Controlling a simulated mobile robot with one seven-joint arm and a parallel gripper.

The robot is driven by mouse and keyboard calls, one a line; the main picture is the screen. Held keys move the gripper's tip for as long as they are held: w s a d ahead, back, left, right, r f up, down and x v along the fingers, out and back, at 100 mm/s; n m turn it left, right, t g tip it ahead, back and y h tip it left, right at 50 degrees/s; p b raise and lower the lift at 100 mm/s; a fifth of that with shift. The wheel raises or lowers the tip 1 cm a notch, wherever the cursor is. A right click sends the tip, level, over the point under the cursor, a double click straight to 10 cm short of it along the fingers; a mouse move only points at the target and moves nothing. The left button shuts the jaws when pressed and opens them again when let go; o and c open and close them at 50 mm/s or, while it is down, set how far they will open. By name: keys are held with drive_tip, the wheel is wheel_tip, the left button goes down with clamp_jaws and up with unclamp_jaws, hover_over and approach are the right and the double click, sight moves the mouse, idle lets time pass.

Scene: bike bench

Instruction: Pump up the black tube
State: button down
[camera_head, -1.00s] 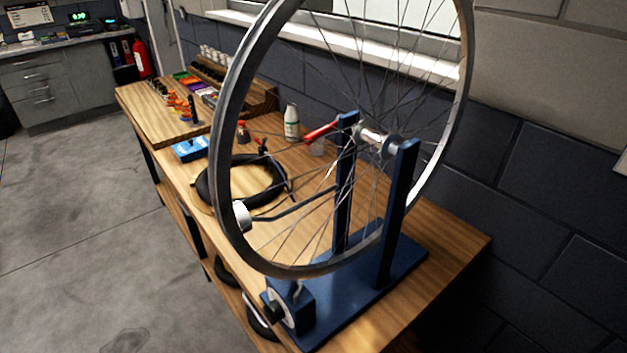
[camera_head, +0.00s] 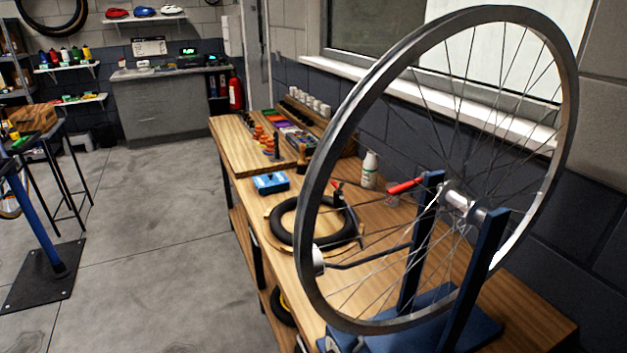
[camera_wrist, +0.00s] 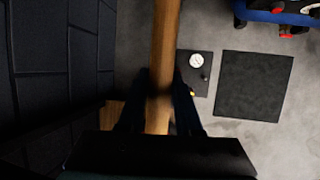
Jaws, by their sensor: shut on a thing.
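The black tube (camera_head: 284,214) lies as a ring on a round wooden board on the bench, partly behind the wheel rim in the head view. A small dark part with a red tip (camera_head: 337,188) stands at the tube's far side; I cannot tell how they join. In the wrist view, my gripper (camera_wrist: 161,95) is shut on a wooden bar (camera_wrist: 164,45), which looks like a pump handle. Below it, a round white gauge (camera_wrist: 196,61) shows over a dark plate on the floor, apparently part of the pump. My gripper is not in the head view.
A spoked wheel (camera_head: 318,150) in a blue truing stand (camera_head: 412,270) fills the bench's near end. A blue box (camera_head: 271,183) and a white bottle (camera_head: 369,169) stand beyond it. A dark mat (camera_wrist: 254,84) lies on the floor. Open floor (camera_head: 160,240) lies left of the bench.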

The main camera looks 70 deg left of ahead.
drive_tip(key=shift+f, duration=0.15)
idle(0.5)
drive_tip(key=shift+f+b, duration=1.55)
drive_tip(key=shift+b, duration=0.1)
drive_tip(key=c, duration=0.5)
unclamp_jaws()
drive_tip(key=shift+r, duration=0.1)
drive_tip(key=p+v, duration=0.4)
drive_tip(key=v, duration=0.8)
drive_tip(key=shift+s+a+r, duration=0.1)
drive_tip(key=shift+a+r, duration=0.05)
drive_tip(key=shift+r, duration=0.2)
